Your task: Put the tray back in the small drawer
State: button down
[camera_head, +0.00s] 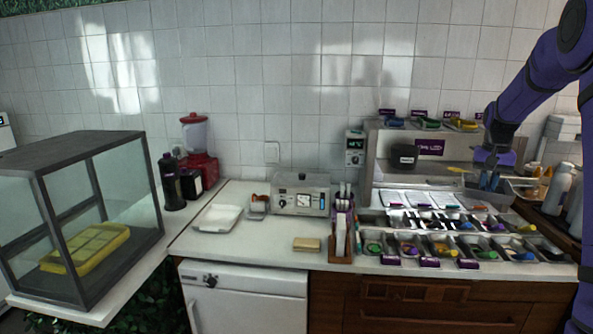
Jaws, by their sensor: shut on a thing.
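My gripper (488,175) points down at the right, over the back of the toppings counter. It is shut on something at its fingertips. This looks like a small metal tray (490,196) with blue in or beside it, but it is too small and dark to be sure. Wooden drawer fronts (415,291) show below the counter and look closed. I cannot tell which drawer is the small one.
Rows of topping trays (441,251) fill the counter's right side. A white dish (218,218), a machine (302,194) and a red blender (197,147) stand left of them. A glass case (85,215) is at far left. Bottles (561,190) stand at right.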

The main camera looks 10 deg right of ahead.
jog(key=w+a+f+n, duration=0.3)
jog(key=a+f, duration=1.1)
jog(key=f, duration=0.1)
jog(key=s+a+f+n, duration=0.2)
jog(key=a+f, duration=0.5)
jog(key=a, duration=0.1)
jog(key=s+a+f+n, duration=0.2)
jog(key=a+f, duration=0.5)
jog(key=a, duration=0.1)
jog(key=shift+s+a+f, duration=0.25)
jog(key=shift+a+f, duration=0.05)
jog(key=shift+f, duration=0.1)
